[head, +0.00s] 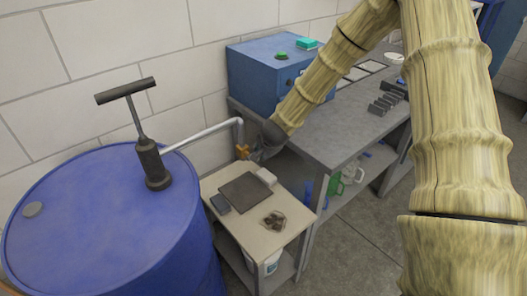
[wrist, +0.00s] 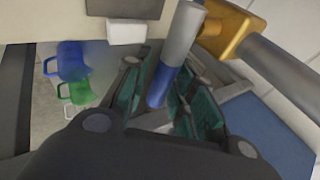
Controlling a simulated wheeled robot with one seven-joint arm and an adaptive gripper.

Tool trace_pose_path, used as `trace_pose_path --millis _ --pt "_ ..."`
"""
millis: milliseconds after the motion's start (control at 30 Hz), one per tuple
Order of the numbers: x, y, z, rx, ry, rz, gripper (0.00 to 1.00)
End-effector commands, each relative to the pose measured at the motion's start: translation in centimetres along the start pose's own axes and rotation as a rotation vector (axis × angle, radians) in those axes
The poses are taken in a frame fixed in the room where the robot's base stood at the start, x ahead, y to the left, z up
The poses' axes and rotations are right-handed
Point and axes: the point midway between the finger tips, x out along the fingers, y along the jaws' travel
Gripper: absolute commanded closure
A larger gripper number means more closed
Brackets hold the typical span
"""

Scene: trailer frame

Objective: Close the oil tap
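The oil tap is a brass-orange valve (head: 243,151) at the end of a grey pipe that comes from the blue drum's hand pump. In the wrist view the brass valve body (wrist: 226,30) is at the upper right. A grey rod with a blue end (wrist: 164,84) reaches from beside it down between my fingers; it looks like the tap's lever. My gripper (wrist: 158,98) is open, its teal fingers on either side of the blue end. Whether a finger touches it I cannot tell. In the head view my gripper (head: 259,152) is right beside the tap, mostly hidden by my arm.
The blue drum (head: 105,220) with its pump (head: 151,165) stands at the left.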

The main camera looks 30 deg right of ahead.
Motion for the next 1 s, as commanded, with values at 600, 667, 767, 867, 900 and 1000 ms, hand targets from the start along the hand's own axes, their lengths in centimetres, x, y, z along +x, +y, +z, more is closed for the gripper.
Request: trace_pose_path --millis 600,667,767,867,900,1000 --pt "-5.1 -0.1 0.0 -0.001 0.0 -0.002 0.74" --pt "-5.9 -0.1 0.0 -0.001 -0.001 -0.001 0.74" --pt "-7.2 -0.1 0.0 -0.001 -0.001 -0.002 0.74" --pt "-8.5 -0.1 0.0 -0.001 0.0 -0.001 0.74" --pt "-9.0 -0.1 -0.1 -0.001 0.0 -0.002 0.74" --pt "-10.1 -0.1 0.0 -0.001 0.0 -0.001 0.74"
